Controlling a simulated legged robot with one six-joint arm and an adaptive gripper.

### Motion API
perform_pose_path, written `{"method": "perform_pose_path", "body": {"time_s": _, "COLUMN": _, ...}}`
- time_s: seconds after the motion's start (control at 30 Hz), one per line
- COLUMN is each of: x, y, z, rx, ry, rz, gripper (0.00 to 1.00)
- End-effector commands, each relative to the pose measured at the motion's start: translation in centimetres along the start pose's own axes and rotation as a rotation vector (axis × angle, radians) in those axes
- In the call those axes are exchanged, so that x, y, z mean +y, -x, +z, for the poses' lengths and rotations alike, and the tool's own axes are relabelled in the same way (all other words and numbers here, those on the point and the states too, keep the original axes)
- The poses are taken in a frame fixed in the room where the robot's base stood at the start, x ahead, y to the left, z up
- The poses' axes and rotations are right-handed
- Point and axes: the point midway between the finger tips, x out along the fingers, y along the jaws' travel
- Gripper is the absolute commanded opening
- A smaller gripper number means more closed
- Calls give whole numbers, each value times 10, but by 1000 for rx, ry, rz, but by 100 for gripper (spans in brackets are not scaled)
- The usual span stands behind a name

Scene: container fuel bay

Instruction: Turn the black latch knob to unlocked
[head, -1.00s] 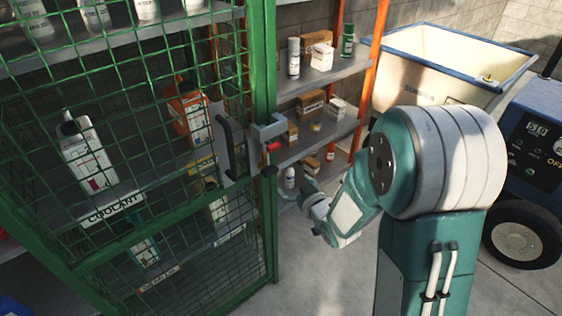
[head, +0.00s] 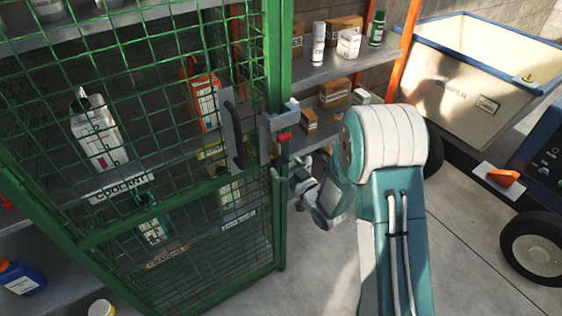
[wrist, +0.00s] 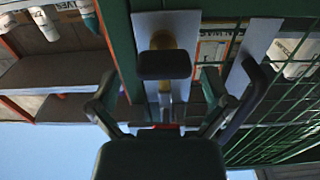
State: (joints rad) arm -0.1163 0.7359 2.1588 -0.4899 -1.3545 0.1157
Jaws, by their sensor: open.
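The black latch knob (wrist: 164,65) shows in the wrist view as a dark rounded block in front of a grey plate with a brass-coloured part behind it. My gripper (wrist: 160,88) is open, with one finger on each side of the knob's line; I cannot tell whether they touch it. In the head view my gripper (head: 293,178) is just below and right of the grey latch bracket (head: 279,120) with its red part (head: 284,137), on the green cage door's edge. The knob is small and partly hidden there.
A dark upright door handle (head: 232,128) is left of the latch; it also shows in the wrist view (wrist: 245,95). Green mesh (head: 110,130) covers shelves with bottles. An orange-posted shelf (head: 335,67) stands behind. A cream bin (head: 465,80) is at the right. The grey floor (head: 455,240) is open.

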Motion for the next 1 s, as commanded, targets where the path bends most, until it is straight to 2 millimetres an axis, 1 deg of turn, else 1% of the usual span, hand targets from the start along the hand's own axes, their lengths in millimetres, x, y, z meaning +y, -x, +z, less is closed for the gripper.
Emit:
{"method": "perform_pose_path", "body": {"time_s": 0.03, "x": -1, "y": -7, "z": 0, "rx": 0, "ry": 1, "rz": -1, "gripper": 100}}
{"method": "perform_pose_path", "body": {"time_s": 0.17, "x": -2, "y": -19, "z": 1, "rx": -1, "ry": 1, "rz": -2, "gripper": 100}}
{"method": "perform_pose_path", "body": {"time_s": 0.47, "x": -2, "y": -21, "z": 1, "rx": -3, "ry": 0, "rz": 0, "gripper": 100}}
{"method": "perform_pose_path", "body": {"time_s": 0.57, "x": -1, "y": -21, "z": 0, "rx": -2, "ry": 0, "rz": 0, "gripper": 60}}
{"method": "perform_pose_path", "body": {"time_s": 0.6, "x": -1, "y": -20, "z": 0, "rx": -2, "ry": 0, "rz": 0, "gripper": 42}}
{"method": "perform_pose_path", "body": {"time_s": 0.63, "x": -1, "y": -20, "z": 0, "rx": -1, "ry": 0, "rz": 0, "gripper": 29}}
{"method": "perform_pose_path", "body": {"time_s": 0.67, "x": -1, "y": -20, "z": 0, "rx": -1, "ry": 0, "rz": 0, "gripper": 27}}
{"method": "perform_pose_path", "body": {"time_s": 1.0, "x": -1, "y": -21, "z": 0, "rx": -1, "ry": 20, "rz": 1, "gripper": 27}}
